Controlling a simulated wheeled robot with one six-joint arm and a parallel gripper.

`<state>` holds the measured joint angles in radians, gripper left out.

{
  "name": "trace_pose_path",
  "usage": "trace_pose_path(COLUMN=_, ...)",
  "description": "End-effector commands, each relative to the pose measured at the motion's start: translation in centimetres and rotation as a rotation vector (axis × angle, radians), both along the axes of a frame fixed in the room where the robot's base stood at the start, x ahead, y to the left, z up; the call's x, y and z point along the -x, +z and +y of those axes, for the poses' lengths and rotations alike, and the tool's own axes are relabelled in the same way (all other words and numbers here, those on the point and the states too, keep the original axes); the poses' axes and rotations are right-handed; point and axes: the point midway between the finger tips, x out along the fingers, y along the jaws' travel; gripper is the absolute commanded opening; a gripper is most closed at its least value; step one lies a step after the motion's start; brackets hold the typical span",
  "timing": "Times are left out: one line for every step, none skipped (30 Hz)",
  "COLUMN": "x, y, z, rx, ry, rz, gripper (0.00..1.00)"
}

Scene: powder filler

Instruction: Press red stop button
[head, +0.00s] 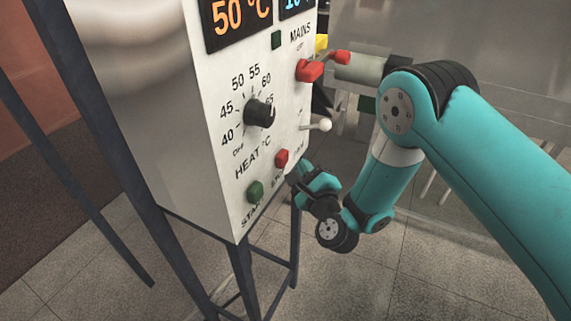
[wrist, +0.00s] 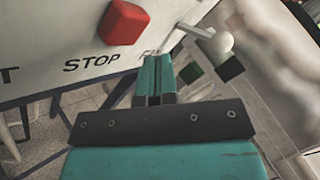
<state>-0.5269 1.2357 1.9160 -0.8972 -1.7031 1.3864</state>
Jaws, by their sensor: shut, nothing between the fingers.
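The red stop button (head: 282,158) sits low on the white control panel, above the STOP lettering and to the upper right of the green start button (head: 255,191). In the wrist view the red button (wrist: 123,23) is at the upper left, with STOP printed beneath it. My gripper (head: 294,176) is beside the panel's lower right edge, just below and right of the red button. In the wrist view its fingers (wrist: 155,65) are together and empty, pointing at the panel to the right of the button. A gap shows between fingers and button in that view.
A white-knobbed lever (head: 322,125) sticks out right of the button; its knob (wrist: 219,45) is near my fingers in the wrist view. Above are the black heat dial (head: 258,113) and red mains switch (head: 310,70). Dark legs (head: 247,280) stand below the panel.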

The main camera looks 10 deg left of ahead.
Motion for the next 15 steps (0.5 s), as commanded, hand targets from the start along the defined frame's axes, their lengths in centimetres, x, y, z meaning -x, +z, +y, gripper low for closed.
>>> trace_pose_path(x=0.1, y=-0.5, z=-0.3, rx=0.001, ry=-0.001, rz=-0.001, gripper=0.0)
trace_pose_path(x=0.1, y=-0.5, z=-0.5, rx=0.0, ry=0.0, rz=-0.002, gripper=0.0)
trace_pose_path(x=0.3, y=-0.5, z=-0.7, rx=0.0, ry=0.0, rz=-0.002, gripper=0.0)
trace_pose_path(x=0.3, y=-0.5, z=-0.9, rx=0.0, ry=0.0, rz=-0.002, gripper=0.0)
trace_pose_path(x=0.4, y=-0.5, z=-1.0, rx=0.0, ry=0.0, rz=-0.002, gripper=0.0)
trace_pose_path(x=0.5, y=-0.5, z=-1.3, rx=0.001, ry=0.001, rz=-0.001, gripper=0.0)
trace_pose_path(x=0.6, y=-0.5, z=-1.5, rx=-0.001, ry=0.001, rz=-0.002, gripper=0.0)
trace_pose_path(x=0.7, y=-0.5, z=-1.6, rx=0.0, ry=0.001, rz=-0.001, gripper=0.0)
trace_pose_path(x=0.7, y=-0.5, z=-1.8, rx=-0.001, ry=0.001, rz=-0.002, gripper=0.0)
trace_pose_path(x=0.7, y=-0.5, z=-2.0, rx=-0.001, ry=0.001, rz=-0.002, gripper=0.0)
trace_pose_path(x=0.8, y=-0.5, z=-2.1, rx=0.0, ry=0.001, rz=-0.001, gripper=0.0)
trace_pose_path(x=0.8, y=-0.4, z=-2.3, rx=-0.001, ry=0.001, rz=-0.002, gripper=0.0)
trace_pose_path(x=0.9, y=-0.5, z=-2.5, rx=-0.001, ry=0.001, rz=-0.002, gripper=0.0)
trace_pose_path(x=1.0, y=-0.5, z=-2.6, rx=0.0, ry=0.001, rz=-0.001, gripper=0.0)
trace_pose_path(x=1.0, y=-0.5, z=-2.9, rx=-0.001, ry=0.001, rz=-0.002, gripper=0.0)
